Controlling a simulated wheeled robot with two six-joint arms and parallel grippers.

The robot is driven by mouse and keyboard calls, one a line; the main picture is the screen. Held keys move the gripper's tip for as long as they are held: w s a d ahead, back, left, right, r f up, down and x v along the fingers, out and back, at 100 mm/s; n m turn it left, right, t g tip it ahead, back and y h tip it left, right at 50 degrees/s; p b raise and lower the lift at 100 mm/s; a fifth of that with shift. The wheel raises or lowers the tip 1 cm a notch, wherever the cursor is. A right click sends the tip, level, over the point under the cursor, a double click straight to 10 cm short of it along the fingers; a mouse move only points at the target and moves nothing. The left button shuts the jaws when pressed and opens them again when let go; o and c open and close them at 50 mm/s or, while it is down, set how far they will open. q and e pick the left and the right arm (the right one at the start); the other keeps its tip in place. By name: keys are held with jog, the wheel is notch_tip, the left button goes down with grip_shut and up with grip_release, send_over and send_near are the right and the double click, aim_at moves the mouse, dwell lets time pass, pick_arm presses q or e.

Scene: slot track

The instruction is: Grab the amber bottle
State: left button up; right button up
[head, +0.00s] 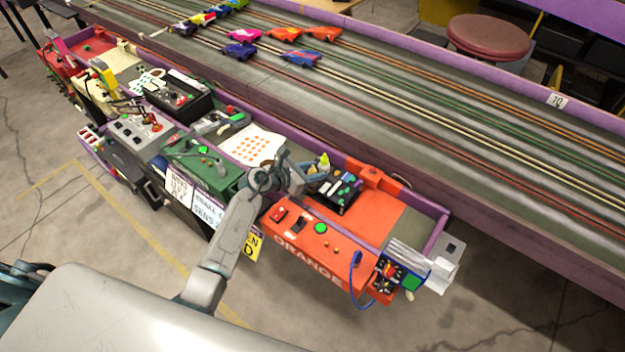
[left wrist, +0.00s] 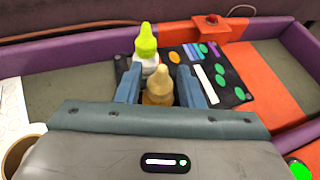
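The amber bottle (left wrist: 158,86), with a pale tan nozzle cap, stands between the two fingers of my left gripper (left wrist: 159,82) in the left wrist view. Its lower part is hidden by the gripper body. The fingers stand apart on both sides of it, and I see no clear contact. In the head view my left gripper (head: 318,173) is low over the orange station, and I cannot make out the amber bottle there. A white bottle with a yellow-green cap (left wrist: 147,44) stands just beyond the amber one. My right gripper is not in view.
A black mat with coloured pieces (left wrist: 215,75) lies right beside the bottles. A red button on an orange block (left wrist: 212,20) stands behind. Purple rails border the stations. Paper with orange dots (head: 252,145) lies to the left. Toy cars (head: 300,57) stand on the slot track beyond.

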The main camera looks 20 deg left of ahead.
pick_arm(q)
grip_shut()
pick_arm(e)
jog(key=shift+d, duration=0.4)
